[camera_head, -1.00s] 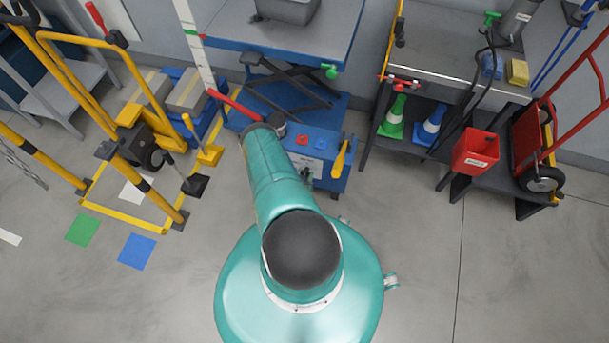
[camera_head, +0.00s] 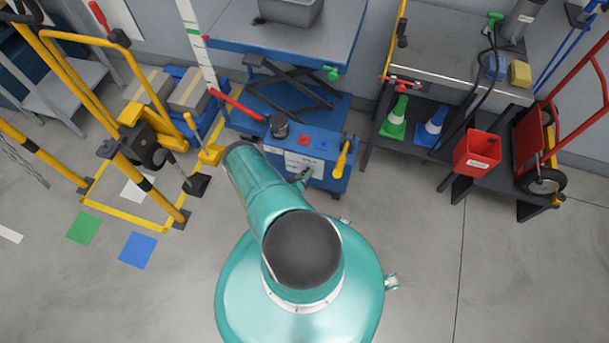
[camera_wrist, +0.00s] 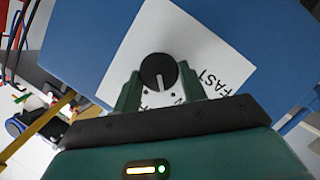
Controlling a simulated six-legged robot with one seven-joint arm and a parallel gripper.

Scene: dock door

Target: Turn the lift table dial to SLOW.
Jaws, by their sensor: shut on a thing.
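The dial (camera_wrist: 158,70) is a round black knob with a pale pointer line, on a white label plate (camera_wrist: 205,45) in the wrist view. Its pointer points toward the bottom of the picture, tilted slightly left. The word FAST shows on the plate to the right of the dial; other lettering below is mostly hidden by my gripper. My gripper (camera_wrist: 159,86) is shut on the dial, one green finger on each side. In the head view the blue lift table control box (camera_head: 322,147) has the plate on its front face, and my arm partly covers it.
The box top carries red buttons (camera_head: 306,140), a black cylinder (camera_head: 279,127) and a yellow-handled lever (camera_head: 343,158). A yellow-framed cart (camera_head: 135,222) stands left. A workbench (camera_head: 455,75) with cones and a red container (camera_head: 477,151) stands right. Floor at lower right is clear.

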